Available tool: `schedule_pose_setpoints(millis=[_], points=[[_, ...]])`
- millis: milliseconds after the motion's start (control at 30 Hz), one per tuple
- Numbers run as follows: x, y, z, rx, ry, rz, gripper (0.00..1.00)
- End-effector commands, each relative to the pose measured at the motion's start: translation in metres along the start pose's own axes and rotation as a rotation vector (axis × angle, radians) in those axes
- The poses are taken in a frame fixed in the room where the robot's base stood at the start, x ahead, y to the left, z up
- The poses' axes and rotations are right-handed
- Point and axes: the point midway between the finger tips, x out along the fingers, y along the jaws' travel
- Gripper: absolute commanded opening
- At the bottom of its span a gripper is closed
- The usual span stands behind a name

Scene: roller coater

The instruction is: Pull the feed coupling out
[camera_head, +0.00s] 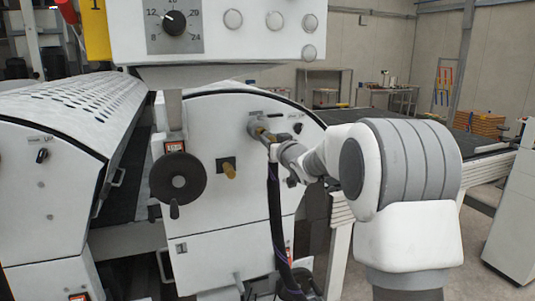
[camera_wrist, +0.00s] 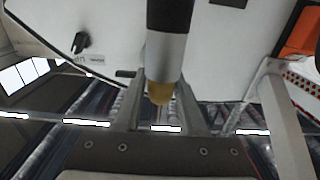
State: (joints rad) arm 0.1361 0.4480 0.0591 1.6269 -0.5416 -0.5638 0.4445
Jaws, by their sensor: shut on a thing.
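The feed coupling (camera_wrist: 166,55) is a silver sleeve with a brass end and a black part above it in the wrist view. My gripper (camera_wrist: 160,100) has one finger on each side of its brass end and is shut on it. In the head view my gripper (camera_head: 268,137) is at the round grey port (camera_head: 255,126) on the white machine's end panel, with a bit of brass showing there. A dark hose (camera_head: 276,205) hangs down from this spot. Whether the coupling is still seated in the port cannot be told, as my gripper partly hides it.
A black handwheel (camera_head: 177,178) and a brass fitting on a dark plate (camera_head: 229,171) are left of my gripper. A control box (camera_head: 220,30) overhangs above. A perforated cover (camera_head: 70,110) lies left; a conveyor (camera_head: 480,150) extends right.

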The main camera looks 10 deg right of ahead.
Motion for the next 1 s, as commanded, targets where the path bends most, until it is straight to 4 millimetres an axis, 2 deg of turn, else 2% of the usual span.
schedule_pose_setpoints(millis=[700, 1000], points=[[-0.029, 0.000, -0.001, -0.002, 0.002, 0.000, 0.00], [-0.031, 0.000, -0.001, -0.001, 0.002, 0.000, 0.00]])
